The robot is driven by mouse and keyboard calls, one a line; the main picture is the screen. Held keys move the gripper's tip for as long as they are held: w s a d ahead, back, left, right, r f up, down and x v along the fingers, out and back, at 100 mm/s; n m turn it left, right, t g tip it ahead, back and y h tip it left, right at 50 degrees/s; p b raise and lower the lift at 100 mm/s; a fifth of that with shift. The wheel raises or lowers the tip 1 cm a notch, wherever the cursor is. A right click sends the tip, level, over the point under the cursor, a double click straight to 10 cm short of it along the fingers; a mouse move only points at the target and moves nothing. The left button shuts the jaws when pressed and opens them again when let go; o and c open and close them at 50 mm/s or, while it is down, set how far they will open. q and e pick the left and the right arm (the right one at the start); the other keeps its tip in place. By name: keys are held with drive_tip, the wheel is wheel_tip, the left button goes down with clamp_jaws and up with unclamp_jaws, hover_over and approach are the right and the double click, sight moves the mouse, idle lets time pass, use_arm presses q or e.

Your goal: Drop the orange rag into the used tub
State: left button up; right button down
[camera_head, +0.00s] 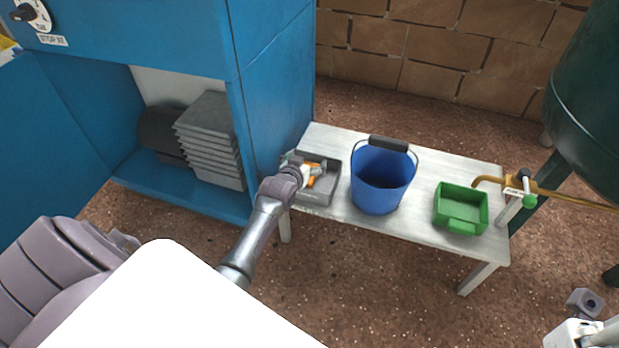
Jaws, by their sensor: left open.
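An orange rag (311,180) shows in a shallow grey tray (318,199) at the left end of the bench. My left gripper (313,172) is at the tray with its jaws open, right at the rag. Its wrist hides part of the rag and tray, and I cannot tell whether the fingers touch the rag. A green tub (461,208) stands at the bench's right end, and a blue bucket (378,185) stands between it and the tray. I see no label telling which container is the used tub.
The pale bench (428,223) has narrow bare strips between the containers. A blue cabinet (268,100) with stacked grey trays (212,140) rises close on the left. A brass tap (544,190) from a dark green tank (592,110) reaches over the bench's right end.

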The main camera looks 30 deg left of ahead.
use_arm(q)
drive_tip(key=v, duration=1.2)
